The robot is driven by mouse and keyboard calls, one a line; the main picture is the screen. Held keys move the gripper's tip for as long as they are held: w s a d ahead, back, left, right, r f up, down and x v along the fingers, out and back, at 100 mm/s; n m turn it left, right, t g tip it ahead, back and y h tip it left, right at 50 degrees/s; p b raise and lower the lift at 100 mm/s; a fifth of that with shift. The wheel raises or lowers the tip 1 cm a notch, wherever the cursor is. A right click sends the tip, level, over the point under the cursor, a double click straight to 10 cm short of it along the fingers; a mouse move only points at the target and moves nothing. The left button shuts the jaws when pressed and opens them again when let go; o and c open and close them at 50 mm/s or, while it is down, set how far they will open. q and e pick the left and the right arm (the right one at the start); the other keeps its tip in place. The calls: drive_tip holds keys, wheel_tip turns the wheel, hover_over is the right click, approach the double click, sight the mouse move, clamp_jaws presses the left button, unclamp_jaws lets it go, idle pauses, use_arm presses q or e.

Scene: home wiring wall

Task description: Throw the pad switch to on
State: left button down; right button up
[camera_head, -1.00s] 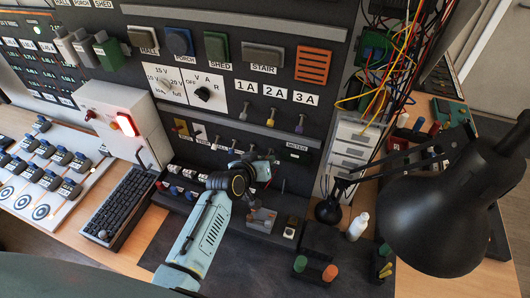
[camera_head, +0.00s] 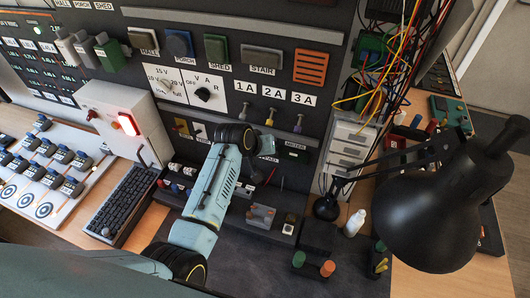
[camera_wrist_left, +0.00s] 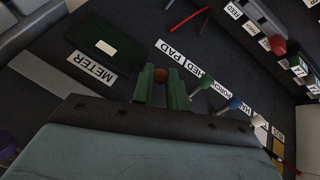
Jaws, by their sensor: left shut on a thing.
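The pad switch (camera_wrist_left: 160,75) shows in the left wrist view as a small brown-orange tip between my green fingers, beside the PAD label (camera_wrist_left: 171,49). My left gripper (camera_wrist_left: 163,88) is shut on this tip. Most of the switch is hidden by the fingers, and I cannot tell which way its lever is thrown. In the head view my left arm reaches up to the lower switch row, and its wrist hides the fingers and the switch. My right gripper is not in view.
Close beside the fingers stand the green-tipped shed switch (camera_wrist_left: 204,82), the blue-tipped porch switch (camera_wrist_left: 235,103) and the white-tipped hall switch (camera_wrist_left: 258,122). A dark green meter panel (camera_wrist_left: 95,38) is on the other side. A black lamp (camera_head: 430,215) stands at right.

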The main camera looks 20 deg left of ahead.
use_arm(q)
drive_tip(key=c, duration=1.4)
unclamp_jaws()
drive_tip(key=v, duration=1.3)
drive_tip(key=shift+r, duration=0.2)
